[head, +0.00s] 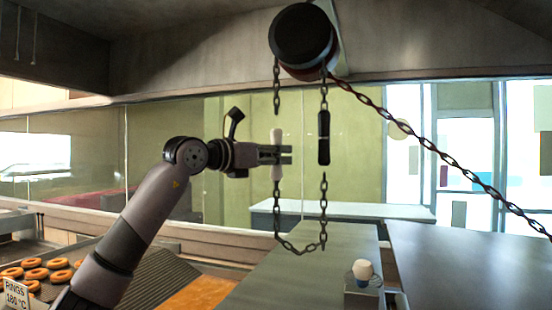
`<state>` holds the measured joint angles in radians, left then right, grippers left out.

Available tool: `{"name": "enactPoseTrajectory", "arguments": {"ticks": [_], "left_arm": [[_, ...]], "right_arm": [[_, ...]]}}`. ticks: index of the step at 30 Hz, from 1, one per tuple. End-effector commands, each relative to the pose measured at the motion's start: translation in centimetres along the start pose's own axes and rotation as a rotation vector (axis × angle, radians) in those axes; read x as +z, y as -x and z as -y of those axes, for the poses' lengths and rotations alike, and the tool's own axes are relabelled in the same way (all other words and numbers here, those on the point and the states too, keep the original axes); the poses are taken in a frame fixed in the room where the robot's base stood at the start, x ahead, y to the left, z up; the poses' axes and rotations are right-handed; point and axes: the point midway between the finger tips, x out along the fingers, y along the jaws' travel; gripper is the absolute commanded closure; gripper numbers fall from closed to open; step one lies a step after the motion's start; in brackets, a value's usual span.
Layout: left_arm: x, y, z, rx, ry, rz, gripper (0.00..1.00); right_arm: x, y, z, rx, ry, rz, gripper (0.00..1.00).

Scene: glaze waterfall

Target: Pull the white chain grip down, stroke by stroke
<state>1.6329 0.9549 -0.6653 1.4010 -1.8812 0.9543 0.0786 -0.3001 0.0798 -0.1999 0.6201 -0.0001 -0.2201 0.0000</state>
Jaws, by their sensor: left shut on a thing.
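The white chain grip (277,172) hangs upright on the left strand of a chain loop below a dark round hoist drum (303,37). My left gripper (284,155) reaches in from the left and is shut on the white grip, whose ends show above and below the fingers. A black chain grip (323,138) hangs on the right strand, just right of my fingertips and apart from them. The loop's bottom (300,251) hangs slack below both grips. My right gripper is not in view.
A heavier chain (440,153) slants from the drum down to the right. A small box with a pale knob (363,270) stands at the lower middle. Ring-shaped doughnuts (33,274) and a "RINGS" sign (16,293) are at lower left. Grey counters (470,260) fill the lower right.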

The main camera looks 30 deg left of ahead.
Motion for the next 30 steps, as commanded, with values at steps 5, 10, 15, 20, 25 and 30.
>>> {"name": "enactPoseTrajectory", "arguments": {"ticks": [5, 10, 15, 20, 25, 30], "left_arm": [[3.8, 0.1, 0.0, 0.000, 0.000, 0.006, 1.00], [3.7, 0.1, 0.0, 0.000, 0.000, 0.008, 1.00], [3.6, 0.1, 0.0, 0.000, 0.000, 0.009, 1.00], [1.9, 0.0, 0.0, -0.001, 0.000, 0.005, 1.00], [-0.3, -0.1, 0.1, -0.002, 0.000, -0.005, 1.00], [-2.2, -0.2, 0.1, -0.002, 0.000, -0.010, 1.00]], "right_arm": [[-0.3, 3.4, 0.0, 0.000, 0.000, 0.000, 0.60], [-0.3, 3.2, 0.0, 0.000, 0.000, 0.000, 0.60], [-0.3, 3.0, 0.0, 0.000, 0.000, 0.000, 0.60], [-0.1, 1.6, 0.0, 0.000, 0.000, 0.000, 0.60], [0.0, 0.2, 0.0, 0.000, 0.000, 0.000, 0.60], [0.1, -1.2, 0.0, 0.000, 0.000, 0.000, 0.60]]}}
